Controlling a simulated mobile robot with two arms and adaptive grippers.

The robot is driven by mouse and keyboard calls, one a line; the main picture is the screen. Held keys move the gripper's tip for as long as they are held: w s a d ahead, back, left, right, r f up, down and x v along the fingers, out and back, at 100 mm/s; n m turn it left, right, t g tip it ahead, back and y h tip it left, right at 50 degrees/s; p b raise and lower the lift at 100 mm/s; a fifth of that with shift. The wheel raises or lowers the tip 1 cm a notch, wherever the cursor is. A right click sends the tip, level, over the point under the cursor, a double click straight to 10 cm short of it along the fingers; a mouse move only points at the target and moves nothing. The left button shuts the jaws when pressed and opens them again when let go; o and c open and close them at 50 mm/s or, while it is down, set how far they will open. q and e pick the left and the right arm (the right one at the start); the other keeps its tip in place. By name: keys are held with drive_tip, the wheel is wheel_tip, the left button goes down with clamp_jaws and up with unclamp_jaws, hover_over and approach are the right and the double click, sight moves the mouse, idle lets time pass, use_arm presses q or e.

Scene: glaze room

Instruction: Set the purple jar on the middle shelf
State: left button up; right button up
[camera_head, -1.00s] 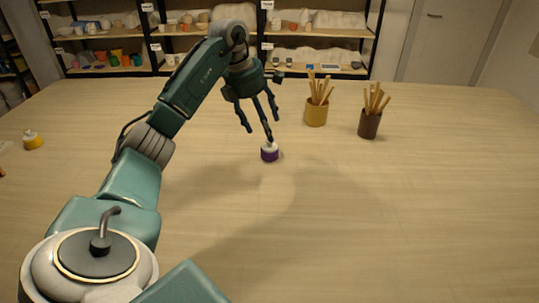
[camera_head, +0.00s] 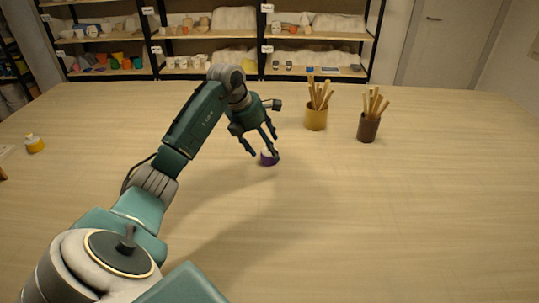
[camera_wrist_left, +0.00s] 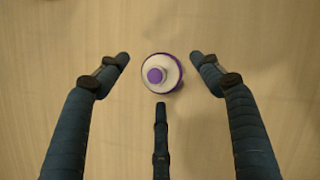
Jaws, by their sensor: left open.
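The purple jar (camera_head: 268,161) stands upright on the table, small, with a white top. In the left wrist view the jar (camera_wrist_left: 162,74) shows from above, a white lid with a purple knob and a purple rim. My left gripper (camera_head: 261,150) is open, pointing down, with its three fingers spread just above and around the jar. In the wrist view the fingers stay apart from it on the left, right and near side. Shelving (camera_head: 205,36) stands behind the table; its upper part is cut off, so I cannot tell which board is the middle one. My right gripper is not in view.
A yellow pot of sticks (camera_head: 316,119) and a brown pot of sticks (camera_head: 368,129) stand right of the gripper. A yellow jar (camera_head: 35,144) stands at the far left. The shelves hold cups and wrapped bundles. The table's right and front are clear.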

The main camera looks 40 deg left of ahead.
use_arm(q)
drive_tip(key=shift+w+d+f, duration=0.1)
drive_tip(key=shift+w+f, duration=0.2)
drive_tip(key=shift+f, duration=0.3)
drive_tip(key=shift+r, duration=0.1)
drive_tip(key=c, duration=1.6)
drive_tip(key=shift+o, duration=0.2)
